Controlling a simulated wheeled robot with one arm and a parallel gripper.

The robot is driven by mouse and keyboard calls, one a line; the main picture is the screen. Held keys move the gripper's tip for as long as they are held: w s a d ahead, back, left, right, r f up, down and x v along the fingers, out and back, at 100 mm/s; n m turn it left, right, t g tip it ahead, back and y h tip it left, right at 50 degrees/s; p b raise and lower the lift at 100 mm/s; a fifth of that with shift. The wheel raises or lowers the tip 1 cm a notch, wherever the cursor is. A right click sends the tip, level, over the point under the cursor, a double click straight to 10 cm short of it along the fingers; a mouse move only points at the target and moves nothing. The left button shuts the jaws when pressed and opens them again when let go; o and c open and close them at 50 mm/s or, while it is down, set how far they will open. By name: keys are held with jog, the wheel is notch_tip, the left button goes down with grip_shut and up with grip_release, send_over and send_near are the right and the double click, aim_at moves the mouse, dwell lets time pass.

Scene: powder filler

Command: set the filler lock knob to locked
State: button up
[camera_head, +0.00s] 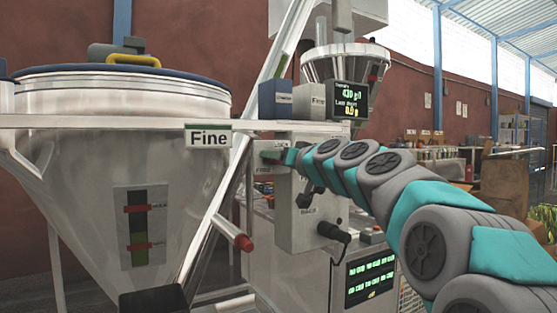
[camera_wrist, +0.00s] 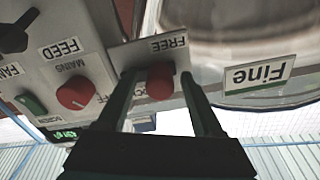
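The red filler lock knob (camera_wrist: 160,82) sits on a small plate (camera_wrist: 150,52) in the wrist view, which shows the scene upside down. The plate reads FREE on one side of the knob; the lettering on the other side is partly covered and seems to end LOCK. My gripper (camera_wrist: 158,76) is open, with one finger on each side of the knob and a small gap showing at each side. In the head view my gripper (camera_head: 284,156) is at the plate on the machine front and hides the knob. I cannot tell which way the knob points.
Another red knob (camera_wrist: 75,92) marked MAINS, a green switch (camera_wrist: 30,104) and a black FEED knob (camera_wrist: 14,36) are close by. A large metal hopper (camera_head: 90,130) with a Fine sign (camera_head: 208,137) stands left. A black handle (camera_head: 335,232) juts out below my arm.

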grip_shut()
dwell(0.3)
dwell(1.0)
